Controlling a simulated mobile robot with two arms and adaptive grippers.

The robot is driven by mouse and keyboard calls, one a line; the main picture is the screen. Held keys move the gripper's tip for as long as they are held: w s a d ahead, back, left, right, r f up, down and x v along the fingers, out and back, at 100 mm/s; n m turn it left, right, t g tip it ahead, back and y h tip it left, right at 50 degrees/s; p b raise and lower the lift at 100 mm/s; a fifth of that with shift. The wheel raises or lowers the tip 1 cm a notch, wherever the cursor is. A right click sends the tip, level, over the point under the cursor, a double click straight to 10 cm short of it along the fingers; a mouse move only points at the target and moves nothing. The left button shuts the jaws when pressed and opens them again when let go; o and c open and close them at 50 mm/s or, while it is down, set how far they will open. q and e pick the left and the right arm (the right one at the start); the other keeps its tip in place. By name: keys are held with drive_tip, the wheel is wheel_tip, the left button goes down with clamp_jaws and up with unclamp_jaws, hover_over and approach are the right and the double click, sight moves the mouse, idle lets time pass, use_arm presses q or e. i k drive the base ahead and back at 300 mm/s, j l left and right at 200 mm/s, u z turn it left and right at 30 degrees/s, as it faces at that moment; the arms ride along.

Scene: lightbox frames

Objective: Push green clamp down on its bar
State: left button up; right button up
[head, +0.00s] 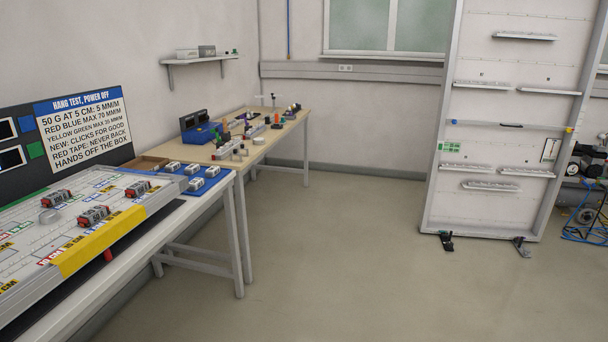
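I cannot pick out a green clamp for certain in the head view. A tall pale panel (490,210) stands at the right, with several short ledges on it. A thin bar (510,125) crosses the panel, with a small blue piece (454,122) near its left end and a yellow piece (568,129) at its right end. A small green patch (449,147) sits below the bar's left end; it is too small to tell whether it is a label or a clamp. Dark clamp-like feet (446,241) are at the panel's base. Neither of my grippers shows.
A long bench at the left holds a light board (140,215) with red-and-grey blocks and a yellow edge strip. A wooden table (284,128) behind it carries small parts. A compressor with blue hose (578,234) is at far right. The middle floor (330,250) is clear.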

sight(215, 130)
drive_tip(key=i+l, duration=0.1)
drive_tip(key=i, duration=0.75)
drive_tip(key=i+l, duration=0.1)
drive_tip(key=i, duration=0.7)
drive_tip(key=i+l, duration=0.1)
drive_tip(key=i, duration=0.75)
